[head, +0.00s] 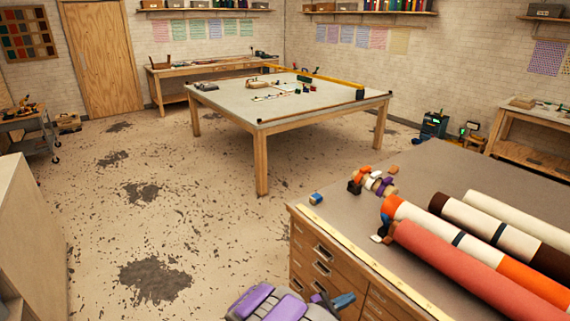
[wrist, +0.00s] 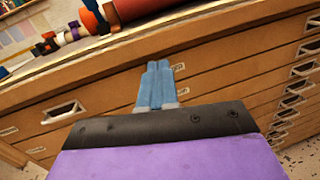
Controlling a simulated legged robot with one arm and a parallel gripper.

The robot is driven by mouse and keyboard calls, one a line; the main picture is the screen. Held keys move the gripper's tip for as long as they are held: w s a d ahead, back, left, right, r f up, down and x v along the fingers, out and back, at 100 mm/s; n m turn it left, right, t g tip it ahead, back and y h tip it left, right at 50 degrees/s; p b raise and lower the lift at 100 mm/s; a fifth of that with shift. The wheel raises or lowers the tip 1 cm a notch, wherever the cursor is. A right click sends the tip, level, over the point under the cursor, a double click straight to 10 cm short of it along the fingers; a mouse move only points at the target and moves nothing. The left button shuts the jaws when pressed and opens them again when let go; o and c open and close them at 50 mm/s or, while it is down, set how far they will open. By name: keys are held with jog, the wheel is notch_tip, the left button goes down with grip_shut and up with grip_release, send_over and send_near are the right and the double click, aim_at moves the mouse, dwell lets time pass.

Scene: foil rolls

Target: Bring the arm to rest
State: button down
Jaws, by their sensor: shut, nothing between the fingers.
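My gripper (wrist: 157,86) has two blue fingers pressed together, with nothing between them. In the wrist view it is in front of the wooden drawer cabinet (wrist: 100,105), below the bench edge. In the head view my gripper (head: 337,301) shows at the bottom, beside the front of the same cabinet (head: 325,260). The purple and grey arm part behind it is mine. I cannot tell whether the fingertips touch the drawers.
Several foil rolls lie on the grey bench top (head: 430,170), including a red roll (head: 470,262). Small coloured rolls (head: 372,181) and a blue block (head: 315,198) sit near its edge. A large table (head: 290,110) stands beyond. The stained floor at left is open.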

jog(key=s+d+r+m+g+y, duration=0.1)
jog(key=s+d+r+m+g, duration=0.55)
jog(key=r, duration=0.25)
jog(key=s+d+r+m+g+y, duration=0.1)
jog(key=s+d+r+m+g, duration=0.45)
jog(key=s+r, duration=0.35)
jog(key=s+r+m+g+y, duration=0.1)
jog(key=s+r+m+y, duration=0.15)
jog(key=s, duration=0.25)
jog(key=s+r+m+y, duration=0.1)
jog(key=s+m+y, duration=0.2)
jog(key=s, duration=0.2)
jog(key=s+a+r+m+t+y, duration=0.2)
jog(key=s+a+y, duration=0.7)
jog(key=s+a, duration=0.5)
jog(key=shift+s+a+m+t, duration=0.35)
jog(key=shift+a+m+t, duration=0.45)
jog(key=shift+a+m, duration=0.35)
jog(key=shift+y, duration=0.25)
